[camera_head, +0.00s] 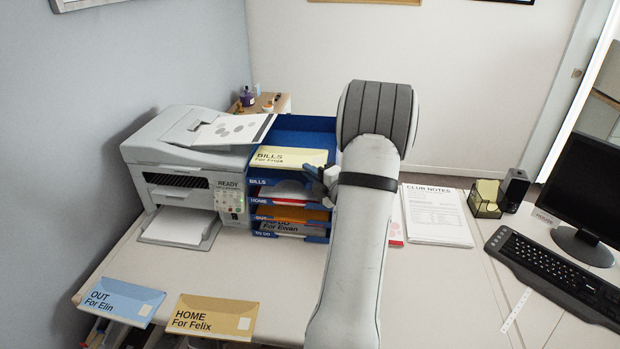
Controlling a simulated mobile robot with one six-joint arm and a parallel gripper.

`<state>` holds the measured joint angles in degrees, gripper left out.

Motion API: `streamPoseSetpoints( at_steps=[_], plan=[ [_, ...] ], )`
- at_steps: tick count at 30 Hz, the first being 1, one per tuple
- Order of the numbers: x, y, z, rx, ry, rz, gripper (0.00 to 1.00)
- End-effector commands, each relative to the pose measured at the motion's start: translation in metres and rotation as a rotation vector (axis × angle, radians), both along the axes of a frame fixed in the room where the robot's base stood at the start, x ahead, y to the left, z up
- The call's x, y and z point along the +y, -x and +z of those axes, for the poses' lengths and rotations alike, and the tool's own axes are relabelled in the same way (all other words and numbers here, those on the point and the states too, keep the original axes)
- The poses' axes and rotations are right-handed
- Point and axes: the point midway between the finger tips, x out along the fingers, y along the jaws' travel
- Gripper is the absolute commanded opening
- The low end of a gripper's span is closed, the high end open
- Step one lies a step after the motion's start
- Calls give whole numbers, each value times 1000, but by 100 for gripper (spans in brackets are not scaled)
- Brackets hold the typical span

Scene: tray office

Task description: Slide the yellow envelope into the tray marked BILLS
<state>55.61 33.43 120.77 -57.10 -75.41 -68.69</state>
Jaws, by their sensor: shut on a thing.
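The blue stacked letter tray (318,124) stands right of the printer, with front labels BILLS, HOME, OUT and TO DO from top to bottom. The yellow envelope (280,157), marked "BILLS For Freja", is at the level of the top tray, above the BILLS label (258,182). Its front edge is near the tray's front; I cannot tell whether it rests on the tray floor. My gripper (322,178) is shut on the envelope at its right front corner. My forearm hides the right side of the tray.
A printer (182,170) stands close on the left. A blue OUT envelope (122,300) and an orange HOME envelope (214,316) lie at the front left. Papers (436,215), a note holder (486,200), keyboard (560,272) and monitor (580,190) are on the right. The desk before the trays is clear.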

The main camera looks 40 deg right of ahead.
Motion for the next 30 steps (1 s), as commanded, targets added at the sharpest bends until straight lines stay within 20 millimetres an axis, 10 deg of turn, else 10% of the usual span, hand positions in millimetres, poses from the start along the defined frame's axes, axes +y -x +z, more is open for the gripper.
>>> streamPoseSetpoints(
  at_steps=[6, 15, 30],
  plan=[
    [0, 0, 0, 0, 0, 0, 0],
    [0, 1, 0, 1, -1, -1, 33],
    [-1, 18, -3, 3, -2, -5, 34]
  ],
)
